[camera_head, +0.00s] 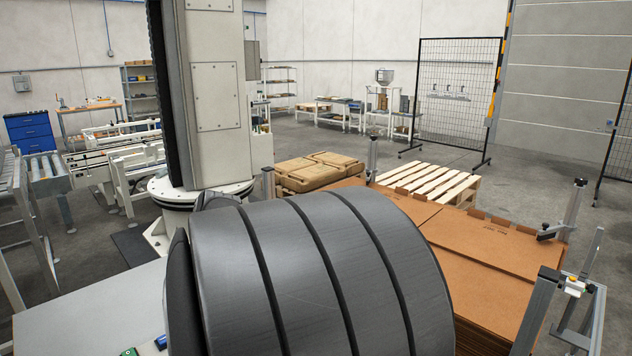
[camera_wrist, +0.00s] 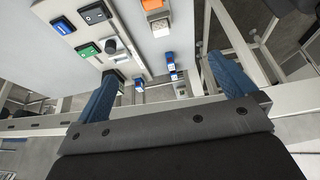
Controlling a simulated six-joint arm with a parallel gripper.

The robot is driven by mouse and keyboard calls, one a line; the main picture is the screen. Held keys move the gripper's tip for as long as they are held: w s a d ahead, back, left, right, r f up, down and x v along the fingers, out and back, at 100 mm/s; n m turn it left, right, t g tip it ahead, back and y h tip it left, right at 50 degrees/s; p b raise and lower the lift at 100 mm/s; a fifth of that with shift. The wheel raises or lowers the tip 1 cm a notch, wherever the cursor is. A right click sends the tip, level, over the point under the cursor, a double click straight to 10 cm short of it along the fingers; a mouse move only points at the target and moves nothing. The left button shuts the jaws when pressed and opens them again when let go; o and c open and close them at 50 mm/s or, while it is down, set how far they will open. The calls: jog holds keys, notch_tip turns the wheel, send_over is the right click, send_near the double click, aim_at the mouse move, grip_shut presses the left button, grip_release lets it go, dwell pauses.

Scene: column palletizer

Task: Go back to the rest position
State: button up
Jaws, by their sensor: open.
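My gripper (camera_wrist: 164,70) shows in the wrist view as two blue fingers standing wide apart on a dark grey crossbar. It is open and nothing is between the fingers. Beyond the fingers is a pale panel (camera_wrist: 68,50) with blue, black and green rocker switches. Small blue, white and orange parts (camera_wrist: 160,24) show beside it. I cannot tell how far the fingers are from them. In the head view a large dark grey part of my arm fills the lower middle, and the gripper is out of sight there.
In the head view, stacked cardboard sheets (camera_head: 482,252) lie at the right between metal posts (camera_head: 565,213). Behind are a wooden pallet (camera_head: 425,183) and stacked brown sacks (camera_head: 318,173). A roller conveyor (camera_head: 45,172) stands at the left. A pale tabletop (camera_head: 90,308) is at lower left.

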jog(key=x, duration=0.6)
jog(key=v, duration=0.8)
jog(key=shift+r, duration=0.3)
jog(key=shift+w+d, duration=0.1)
